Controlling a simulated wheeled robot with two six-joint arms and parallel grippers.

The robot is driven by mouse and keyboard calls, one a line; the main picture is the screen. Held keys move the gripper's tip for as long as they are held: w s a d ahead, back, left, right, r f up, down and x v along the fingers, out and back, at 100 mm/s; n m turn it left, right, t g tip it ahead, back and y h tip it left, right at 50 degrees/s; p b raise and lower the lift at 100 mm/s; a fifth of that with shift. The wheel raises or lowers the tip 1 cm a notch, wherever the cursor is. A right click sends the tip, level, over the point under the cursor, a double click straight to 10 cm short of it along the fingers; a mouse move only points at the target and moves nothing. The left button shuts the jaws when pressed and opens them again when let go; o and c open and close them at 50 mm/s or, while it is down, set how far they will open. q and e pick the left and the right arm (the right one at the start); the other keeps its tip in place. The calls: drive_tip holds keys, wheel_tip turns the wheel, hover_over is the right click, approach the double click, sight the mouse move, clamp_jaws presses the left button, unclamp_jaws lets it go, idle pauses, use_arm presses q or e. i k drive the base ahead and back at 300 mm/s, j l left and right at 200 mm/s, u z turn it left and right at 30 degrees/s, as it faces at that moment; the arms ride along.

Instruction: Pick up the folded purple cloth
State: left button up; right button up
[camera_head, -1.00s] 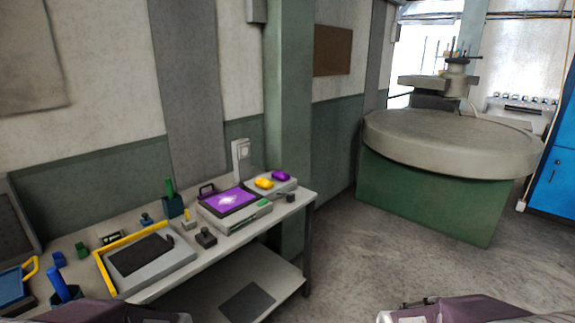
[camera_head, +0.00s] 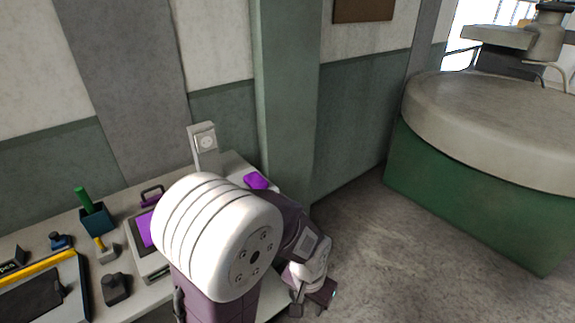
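The folded purple cloth (camera_head: 256,181) lies at the far right end of the bench, just beyond my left arm. Its top shows and the arm hides what is under and in front of it. My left gripper (camera_head: 311,299) hangs past the bench's right end, in front of and below the cloth, pointing down and apart from it. Its fingertips are small and dark, and I cannot tell how far apart they are. Nothing shows held in it. My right gripper is out of view.
A case with a purple panel (camera_head: 144,229) shows partly. A white upright device (camera_head: 203,141) stands behind. A black block (camera_head: 117,288) and a teal holder (camera_head: 97,219) stand left. A green pillar (camera_head: 285,100) rises behind the bench.

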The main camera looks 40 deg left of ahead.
sight(254, 181)
drive_tip(key=i+l+u, duration=0.1)
drive_tip(key=i+u, duration=0.2)
drive_tip(key=i+l+u, duration=0.15)
drive_tip(key=i+u, duration=0.15)
drive_tip(key=i, duration=0.15)
drive_tip(key=i+l+u, duration=0.35)
drive_tip(key=i+u, duration=0.15)
drive_tip(key=u, duration=0.3)
drive_tip(key=i+l+u, duration=0.1)
drive_tip(key=u, duration=0.4)
drive_tip(key=i+l+u, duration=0.1)
drive_tip(key=u, duration=0.35)
drive_tip(key=i+l+u, duration=0.1)
drive_tip(key=l+u, duration=0.2)
drive_tip(key=u, duration=0.2)
drive_tip(key=l+u, duration=0.2)
drive_tip(key=u, duration=0.25)
drive_tip(key=l+u, duration=0.2)
drive_tip(key=u, duration=0.3)
drive_tip(key=l+u, duration=0.25)
drive_tip(key=u, duration=0.2)
